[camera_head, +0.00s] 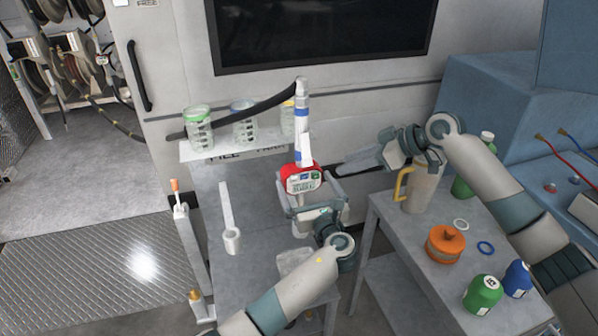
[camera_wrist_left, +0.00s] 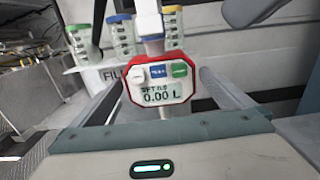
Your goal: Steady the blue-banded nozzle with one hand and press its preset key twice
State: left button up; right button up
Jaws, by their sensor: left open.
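The blue-banded nozzle (camera_head: 302,135) stands upright, with a white spout, blue bands and a red-rimmed meter (camera_head: 303,180). In the left wrist view the meter (camera_wrist_left: 161,95) faces me, with a white key (camera_wrist_left: 137,75), a blue key (camera_wrist_left: 158,72) and a green key (camera_wrist_left: 179,70) above a display reading 0.00 L. My left gripper (camera_head: 310,190) is open, its fingers on either side of the meter; gaps show on both sides in the wrist view. My right gripper (camera_head: 362,164) points left toward the nozzle, apart from it; its jaw opening is unclear.
A shelf (camera_head: 215,150) holds several jars behind the nozzle. The right-hand table (camera_head: 398,245) carries a beige jug (camera_head: 420,190), an orange container (camera_head: 445,245) and green and blue bottles.

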aim_at(299, 172)
pick_arm(q)
jog(key=shift+x, duration=3.15)
jog(key=c, duration=1.4)
jog(key=shift+c, duration=0.2)
pick_arm(e)
grip_shut()
